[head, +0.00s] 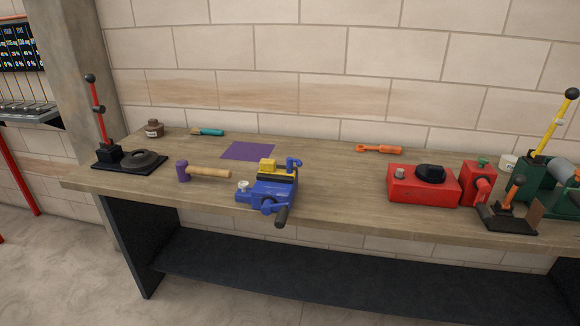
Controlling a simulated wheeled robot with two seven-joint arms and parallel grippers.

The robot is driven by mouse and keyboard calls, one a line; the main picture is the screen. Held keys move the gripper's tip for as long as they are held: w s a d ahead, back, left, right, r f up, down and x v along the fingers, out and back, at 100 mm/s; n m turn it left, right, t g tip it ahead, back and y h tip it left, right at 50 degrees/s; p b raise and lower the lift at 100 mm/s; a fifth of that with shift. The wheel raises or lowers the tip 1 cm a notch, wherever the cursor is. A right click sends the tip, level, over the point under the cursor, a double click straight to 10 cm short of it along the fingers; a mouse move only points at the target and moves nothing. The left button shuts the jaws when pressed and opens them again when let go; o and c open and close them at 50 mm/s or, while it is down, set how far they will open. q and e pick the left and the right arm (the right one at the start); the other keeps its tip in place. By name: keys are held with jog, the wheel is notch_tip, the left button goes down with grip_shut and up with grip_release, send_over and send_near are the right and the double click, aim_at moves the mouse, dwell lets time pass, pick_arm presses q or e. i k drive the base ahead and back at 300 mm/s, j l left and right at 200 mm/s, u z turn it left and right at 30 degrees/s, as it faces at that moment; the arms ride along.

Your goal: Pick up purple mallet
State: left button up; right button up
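The purple mallet has a purple head (182,171) and a pale wooden handle (210,172). It lies on the wooden workbench (335,195), left of the blue vise, with its head to the left and its handle pointing right. The handle's end is close to the vise; I cannot tell whether they touch. Neither of my grippers shows in the head view.
A blue vise (270,188) with yellow parts stands at the front edge. A purple square (248,150) lies behind the mallet. A black-based lever tool (128,161) stands left. Red machines (422,186) stand right. The bench between vise and red machines is clear.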

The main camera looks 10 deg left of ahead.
aim_at(184, 170)
jog(key=i+j+z, duration=0.3)
jog(key=j, duration=0.4)
jog(key=i+j+z, duration=0.25)
jog(key=j, duration=0.45)
jog(key=j+z, duration=0.3)
jog(key=j, duration=0.45)
jog(key=i+j+z, duration=0.1)
jog(key=j+z, duration=0.15)
jog(key=j, duration=0.55)
